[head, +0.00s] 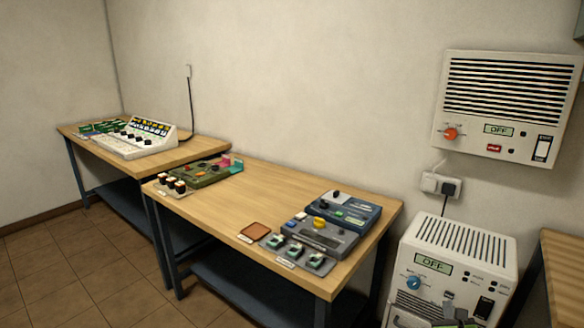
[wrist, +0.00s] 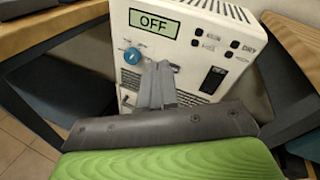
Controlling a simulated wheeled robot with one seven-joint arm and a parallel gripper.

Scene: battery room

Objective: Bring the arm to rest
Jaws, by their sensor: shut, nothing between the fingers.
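My gripper (wrist: 160,82) shows in the wrist view with its grey fingers together and nothing between them. It is in front of a white floor unit (wrist: 122,62) whose display reads OFF, with a blue knob and dark switches. In the head view part of my gripper (head: 449,300) shows low at the right, in front of the same white unit (head: 465,240) and covering some of its lower front. Whether the fingers touch the unit, I cannot tell. Most of my arm is out of the head view.
A wooden bench (head: 215,208) with control boxes stands left of the unit. Another bench (head: 85,142) with a sloped white panel (head: 145,140) is further left. A wall unit (head: 505,105) reading OFF hangs above a plugged socket (head: 440,185). A table edge (head: 565,260) is at right. Floor at left is clear.

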